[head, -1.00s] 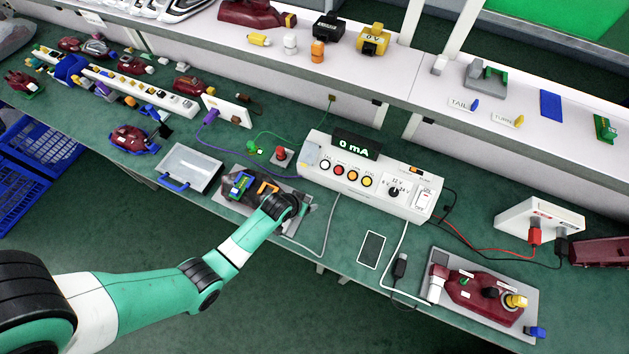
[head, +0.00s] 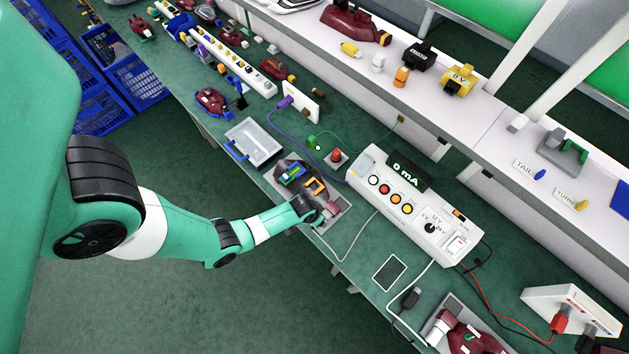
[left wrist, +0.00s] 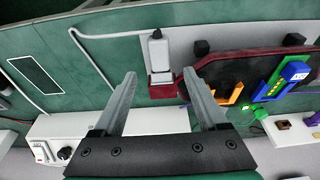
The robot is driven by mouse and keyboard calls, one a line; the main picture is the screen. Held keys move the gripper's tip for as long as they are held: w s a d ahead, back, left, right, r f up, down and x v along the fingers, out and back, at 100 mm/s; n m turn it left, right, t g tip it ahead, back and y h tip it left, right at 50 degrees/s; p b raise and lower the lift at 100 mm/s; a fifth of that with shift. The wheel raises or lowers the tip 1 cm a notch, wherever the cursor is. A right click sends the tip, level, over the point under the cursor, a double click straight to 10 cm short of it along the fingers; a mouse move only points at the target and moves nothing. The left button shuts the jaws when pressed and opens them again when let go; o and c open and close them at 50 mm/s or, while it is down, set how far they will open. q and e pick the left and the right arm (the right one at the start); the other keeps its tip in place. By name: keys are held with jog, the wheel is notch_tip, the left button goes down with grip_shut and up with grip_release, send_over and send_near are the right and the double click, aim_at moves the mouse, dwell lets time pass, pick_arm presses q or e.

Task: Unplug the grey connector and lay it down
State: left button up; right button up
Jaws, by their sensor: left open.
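The grey connector (left wrist: 158,48) shows in the left wrist view, with a short black end and a pale cable. It lines up with a small dark red block (left wrist: 162,87) beside the dark red lamp (left wrist: 245,72); I cannot tell how far it is seated. My left gripper (left wrist: 159,74) is open, its fingertips apart on either side of the block and the connector's near end, and not visibly touching them. In the head view, my left gripper (head: 314,213) is over the front of the lamp's grey tray (head: 339,189) and hides the connector. My right gripper is not in view.
The white control box (head: 412,205) stands right of the tray. A clear-lidded case (head: 254,143) with blue handles is at its left. A pale cable (head: 352,246) loops along the bench's front edge. A dark panel (head: 390,273) lies on bare bench to the right.

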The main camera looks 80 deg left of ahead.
pick_arm(q)
jog(key=b+x, duration=0.3)
jog(key=x, duration=0.2)
jog(key=shift+f, duration=0.3)
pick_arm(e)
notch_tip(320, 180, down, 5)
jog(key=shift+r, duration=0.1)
pick_arm(q)
jog(key=shift+c, duration=0.2)
grip_shut()
